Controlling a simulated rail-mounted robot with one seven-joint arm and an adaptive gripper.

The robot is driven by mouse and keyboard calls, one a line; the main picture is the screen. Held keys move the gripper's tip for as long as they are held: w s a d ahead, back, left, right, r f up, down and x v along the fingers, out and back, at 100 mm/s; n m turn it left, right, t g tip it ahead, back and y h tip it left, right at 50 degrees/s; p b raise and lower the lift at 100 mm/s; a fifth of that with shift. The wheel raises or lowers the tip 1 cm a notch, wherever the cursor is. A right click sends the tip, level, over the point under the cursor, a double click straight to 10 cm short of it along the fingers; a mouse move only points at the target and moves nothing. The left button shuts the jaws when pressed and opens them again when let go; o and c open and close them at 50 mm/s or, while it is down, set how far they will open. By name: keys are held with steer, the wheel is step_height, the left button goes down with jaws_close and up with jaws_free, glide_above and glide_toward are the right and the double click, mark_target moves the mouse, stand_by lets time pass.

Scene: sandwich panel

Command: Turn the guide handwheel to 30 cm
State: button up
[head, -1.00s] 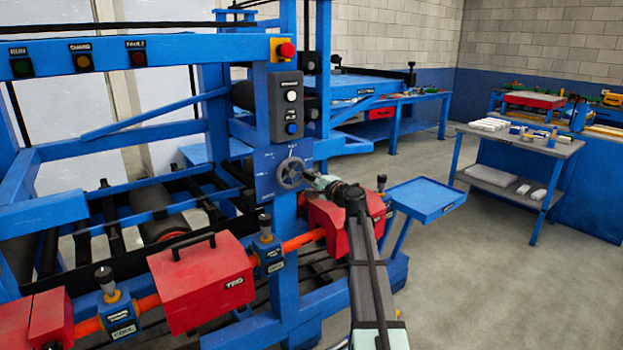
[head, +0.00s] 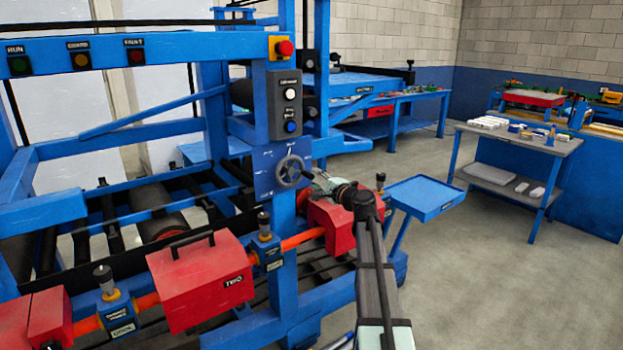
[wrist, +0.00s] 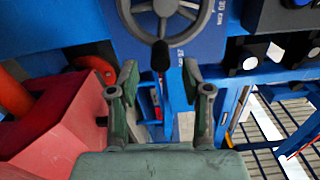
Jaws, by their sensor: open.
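The grey spoked handwheel (head: 290,171) sits on a blue panel (head: 265,178) on the machine's upright post. In the wrist view the handwheel (wrist: 163,8) is cut off by the top edge, and its black handle knob (wrist: 160,56) points down at its lower rim. A mark on the panel right of the wheel seems to read 30 cm; other marks are too small to read. My gripper (wrist: 160,80) is open, its two fingers either side of and just below the knob, with nothing between them. In the head view my gripper (head: 318,186) is just right of the wheel, partly hidden.
A red box (head: 330,222) on the orange rail is close below my gripper; its red side (wrist: 65,125) fills the wrist view's lower left. A button box (head: 290,105) is above the wheel. A blue tray (head: 425,198) stands to the right. Open floor lies farther right.

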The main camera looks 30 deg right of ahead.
steer(key=s+d, duration=0.1)
steer(key=s, duration=0.6)
steer(key=shift+s+d, duration=0.15)
steer(key=shift+s, duration=0.25)
steer(key=s+a+f+n+g+p, duration=0.1)
steer(key=s+a+f+n+g, duration=0.35)
steer(key=f, duration=0.95)
steer(key=s+a+f+n+g, duration=0.2)
steer(key=s+a+f+g, duration=0.35)
steer(key=f, duration=0.85)
steer(key=s+a+f+n+g+p, duration=0.1)
steer(key=s+a+f+n+g, duration=0.2)
steer(key=s+a+f, duration=0.7)
steer(key=s+a+f+n+g+p, duration=0.1)
steer(key=s+a+f+n+g, duration=0.15)
steer(key=s+f, duration=0.5)
steer(key=s+a+f+n+g, duration=0.1)
steer(key=s+a+f+g, duration=0.25)
steer(key=s+f, duration=0.45)
steer(key=s+a+f+n+g+h+p, duration=0.1)
steer(key=s+a+f+n+g, duration=0.1)
steer(key=s, duration=0.8)
steer(key=s+a+f+n+g+h+p, duration=0.1)
steer(key=s+a+f+n+g+h, duration=0.1)
steer(key=s, duration=0.9)
step_height(320, 180, down, 3)
steer(key=shift+a+f+g, duration=0.1)
steer(key=shift+a+g, duration=0.7)
steer(key=shift+a, duration=0.3)
